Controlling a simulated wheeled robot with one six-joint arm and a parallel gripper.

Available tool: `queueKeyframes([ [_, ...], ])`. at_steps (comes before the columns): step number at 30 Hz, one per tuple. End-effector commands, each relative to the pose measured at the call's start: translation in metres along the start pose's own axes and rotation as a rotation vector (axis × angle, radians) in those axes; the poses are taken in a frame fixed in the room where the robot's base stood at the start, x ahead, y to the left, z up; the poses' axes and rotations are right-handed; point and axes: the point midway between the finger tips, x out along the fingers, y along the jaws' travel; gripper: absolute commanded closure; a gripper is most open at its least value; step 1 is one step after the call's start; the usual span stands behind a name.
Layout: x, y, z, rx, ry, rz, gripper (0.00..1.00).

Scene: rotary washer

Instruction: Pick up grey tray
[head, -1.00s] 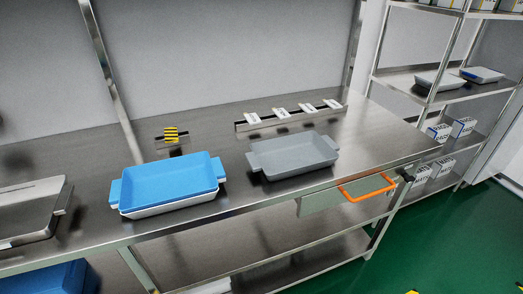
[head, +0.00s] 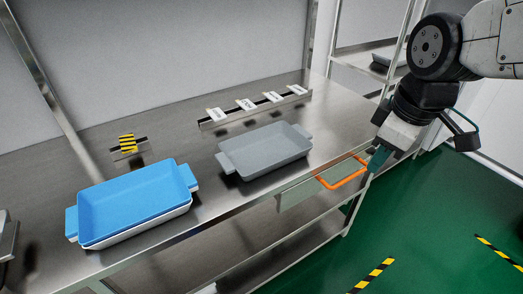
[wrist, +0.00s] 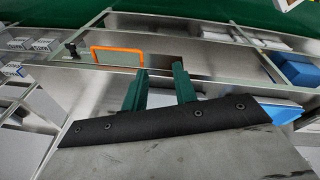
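The grey tray (head: 265,152) lies flat on the steel table, right of the blue tray, with a handle at each short end. My gripper (head: 378,158) is in the air at the right, beyond the table's front edge and apart from the tray. In the wrist view, my gripper's two green fingers (wrist: 160,75) stand apart with nothing between them. I cannot make out the grey tray for certain in the wrist view.
A blue tray (head: 135,205) is nested on a white one at the left. An orange handle (head: 342,177) sticks out from the table front. A label rail (head: 255,107) stands behind the grey tray. Shelving (head: 350,55) stands at the right.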

Motion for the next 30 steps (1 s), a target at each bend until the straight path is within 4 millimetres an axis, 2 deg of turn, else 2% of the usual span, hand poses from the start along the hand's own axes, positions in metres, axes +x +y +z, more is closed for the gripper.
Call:
queueKeyframes([
  [1,0.016,0.003,-0.026,-0.164,0.010,-0.009,0.72],
  [6,0.065,0.008,-0.105,-0.704,0.069,0.015,0.72],
  [9,0.091,0.004,-0.138,-0.945,0.092,0.034,0.72],
  [12,0.109,0.001,-0.161,-1.114,0.107,0.054,0.72],
  [18,0.130,-0.003,-0.178,-1.249,0.117,0.071,0.72],
  [26,0.159,-0.001,-0.183,-1.250,0.116,0.071,0.72],
  [30,0.179,0.002,-0.190,-1.250,0.115,0.069,0.72],
])
